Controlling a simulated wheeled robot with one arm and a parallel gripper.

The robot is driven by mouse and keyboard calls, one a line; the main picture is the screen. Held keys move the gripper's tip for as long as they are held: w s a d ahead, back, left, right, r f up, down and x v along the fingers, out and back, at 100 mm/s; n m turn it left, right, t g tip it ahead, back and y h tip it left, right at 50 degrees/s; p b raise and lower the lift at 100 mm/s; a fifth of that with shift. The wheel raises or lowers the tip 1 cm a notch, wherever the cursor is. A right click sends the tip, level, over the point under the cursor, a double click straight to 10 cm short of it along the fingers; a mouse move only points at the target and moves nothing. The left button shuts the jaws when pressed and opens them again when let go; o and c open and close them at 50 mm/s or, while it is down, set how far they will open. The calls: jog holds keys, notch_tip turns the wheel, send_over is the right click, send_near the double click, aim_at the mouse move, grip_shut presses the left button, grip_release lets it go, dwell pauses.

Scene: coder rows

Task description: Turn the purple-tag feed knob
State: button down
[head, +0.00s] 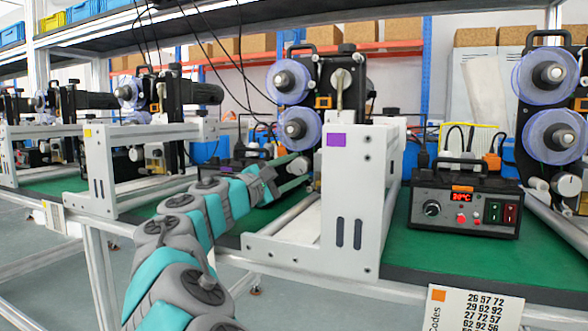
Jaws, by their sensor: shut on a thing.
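The purple tag (338,140) is on the white upright frame of the middle coder. A pale grey round knob (300,167) sits low on that coder, just left of the frame and below the lower purple film reel (296,129). I take it for the feed knob. My gripper (297,180) reaches in from the lower left and its jaws are shut at this knob. The fingertips are small here and partly hidden against the coder, so the knob's turn angle cannot be told.
The white frame (363,200) stands close to the right of my gripper. A control box (465,208) with an orange tag sits on the green bench (420,249) to the right. Another coder (550,100) is at the far right; yellow-tag coders stand left. Cables hang above.

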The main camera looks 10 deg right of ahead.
jog(key=m+g, duration=0.1)
jog(key=m, duration=0.3)
jog(key=shift+r+m+g+y, duration=0.2)
jog(key=shift+m+g+y, duration=0.2)
jog(key=m+y, duration=0.1)
jog(key=m, duration=0.2)
jog(key=shift+m+y, duration=0.3)
jog(key=shift+r+g, duration=0.1)
jog(key=shift+g, duration=0.2)
jog(key=shift+c, duration=1.4)
grip_release()
jog(key=f+v, duration=0.1)
jog(key=v, duration=0.6)
jog(key=shift+s+a+r, duration=0.25)
jog(key=shift+a+r, duration=0.1)
jog(key=shift+r, duration=0.2)
